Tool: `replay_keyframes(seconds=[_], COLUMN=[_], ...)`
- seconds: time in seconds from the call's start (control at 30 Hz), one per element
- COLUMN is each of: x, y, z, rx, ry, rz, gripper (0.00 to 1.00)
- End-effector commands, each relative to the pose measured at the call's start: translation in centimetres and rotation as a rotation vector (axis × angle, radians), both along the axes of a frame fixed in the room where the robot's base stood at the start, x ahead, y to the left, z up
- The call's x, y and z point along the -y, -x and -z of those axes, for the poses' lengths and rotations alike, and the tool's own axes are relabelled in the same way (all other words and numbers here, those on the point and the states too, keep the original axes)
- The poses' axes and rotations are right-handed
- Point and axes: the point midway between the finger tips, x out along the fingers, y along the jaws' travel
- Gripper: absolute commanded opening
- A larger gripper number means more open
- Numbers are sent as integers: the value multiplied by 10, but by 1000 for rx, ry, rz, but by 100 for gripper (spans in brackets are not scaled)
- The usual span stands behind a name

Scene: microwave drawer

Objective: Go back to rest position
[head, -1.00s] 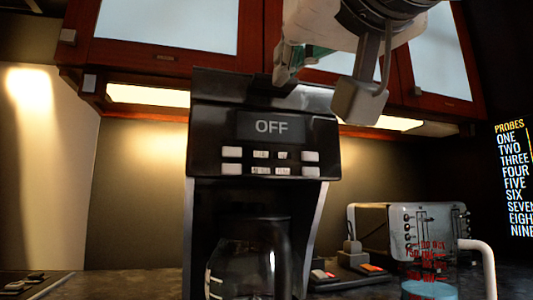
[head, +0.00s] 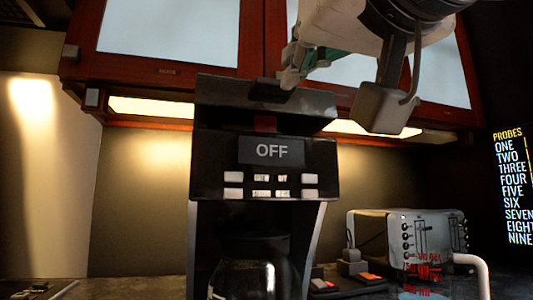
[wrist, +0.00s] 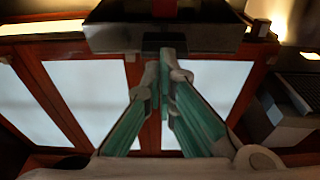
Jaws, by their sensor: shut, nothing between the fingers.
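My gripper (head: 288,78) is at the upper middle of the head view, with its fingertips at the top of the black coffee maker (head: 222,160). I cannot tell whether they touch it. In the wrist view, the two green-sided fingers (wrist: 165,62) come together at their tips, with nothing between them. The dark top part of the coffee maker (wrist: 110,36) lies just beyond the tips. In the head view, its lid (head: 225,97) sits above the display panel, which reads OFF, and a red patch shows between them. The carafe (head: 245,280) is cut off below.
Red-framed wall cabinets (head: 170,75) with pale panes hang behind and above. A silver toaster (head: 375,232) and a clear measuring jug (head: 420,278) with red markings stand on the counter at right. A dark screen with PROBES text (head: 513,185) is at far right.

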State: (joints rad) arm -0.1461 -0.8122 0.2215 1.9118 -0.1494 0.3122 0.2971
Motion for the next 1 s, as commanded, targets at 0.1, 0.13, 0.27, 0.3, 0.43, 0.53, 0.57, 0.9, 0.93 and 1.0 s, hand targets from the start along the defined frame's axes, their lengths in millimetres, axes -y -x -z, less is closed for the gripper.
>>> replay_keyframes(seconds=[0.1,0.13,0.27,0.3,0.43,0.53,0.57,0.9,0.93,1.0], x=[5,6,10,11,13,16,18,83,90,105], y=[19,22,37,40,47,44,41,-7,-6,1], z=[13,16,28,31,38,47,53,235,254,299], rx=[4,3,3,2,1,-22,-38,-607,-672,-825], ry=[-1,-1,-1,0,0,4,8,111,121,143], rz=[-1,-1,-1,-1,-1,8,15,188,202,230], gripper=[0,0,0,0,0,0,0,0,0,0])
